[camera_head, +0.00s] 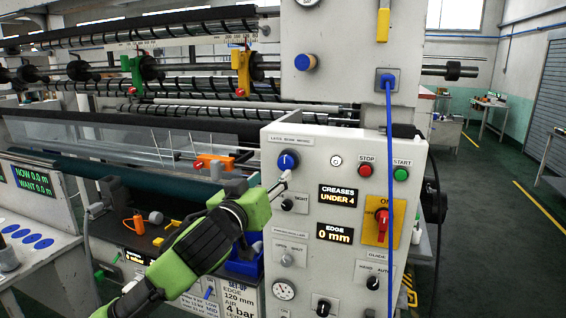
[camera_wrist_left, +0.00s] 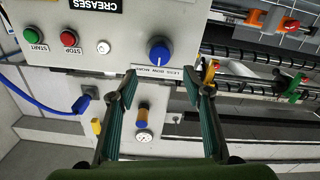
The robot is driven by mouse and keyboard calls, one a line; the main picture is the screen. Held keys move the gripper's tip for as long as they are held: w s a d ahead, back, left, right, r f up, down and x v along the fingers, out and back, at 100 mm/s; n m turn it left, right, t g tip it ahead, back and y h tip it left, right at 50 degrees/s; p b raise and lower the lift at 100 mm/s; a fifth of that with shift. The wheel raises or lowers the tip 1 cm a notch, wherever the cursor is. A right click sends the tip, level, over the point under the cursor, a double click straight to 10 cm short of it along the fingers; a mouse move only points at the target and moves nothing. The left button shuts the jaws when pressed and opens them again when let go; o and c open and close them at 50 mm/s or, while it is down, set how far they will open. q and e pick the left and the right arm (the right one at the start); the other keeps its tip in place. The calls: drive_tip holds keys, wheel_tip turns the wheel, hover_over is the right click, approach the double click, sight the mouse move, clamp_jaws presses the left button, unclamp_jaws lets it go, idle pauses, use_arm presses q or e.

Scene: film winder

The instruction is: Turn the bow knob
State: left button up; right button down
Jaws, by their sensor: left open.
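The bow knob (camera_head: 288,160) is a round blue knob with a white pointer line. It sits on the white control panel (camera_head: 340,148) under a "LESS BOW MORE" label. My left gripper (camera_head: 283,184) is just below and close to the knob in the head view, on the green arm from lower left. In the left wrist view, which is upside down, the knob (camera_wrist_left: 160,49) lies ahead of the open fingers (camera_wrist_left: 162,90), roughly centred between their lines. The fingers look empty and apart from the knob. My right gripper is not in view.
Beside the knob are the red stop button (camera_head: 366,170), the green start button (camera_head: 401,174), a small black selector (camera_head: 287,204) and a red-yellow main switch (camera_head: 382,222). A blue cable (camera_head: 389,180) hangs down the panel. Rollers (camera_head: 180,85) lie left; open floor is right.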

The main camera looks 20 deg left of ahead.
sight(284, 165)
use_arm(q)
drive_tip(key=w+p, duration=0.3)
drive_tip(key=w, duration=0.6)
drive_tip(key=shift+d+r, duration=0.1)
drive_tip(key=shift+d, duration=0.05)
drive_tip(key=shift+w, duration=0.45)
drive_tip(key=c, duration=1.1)
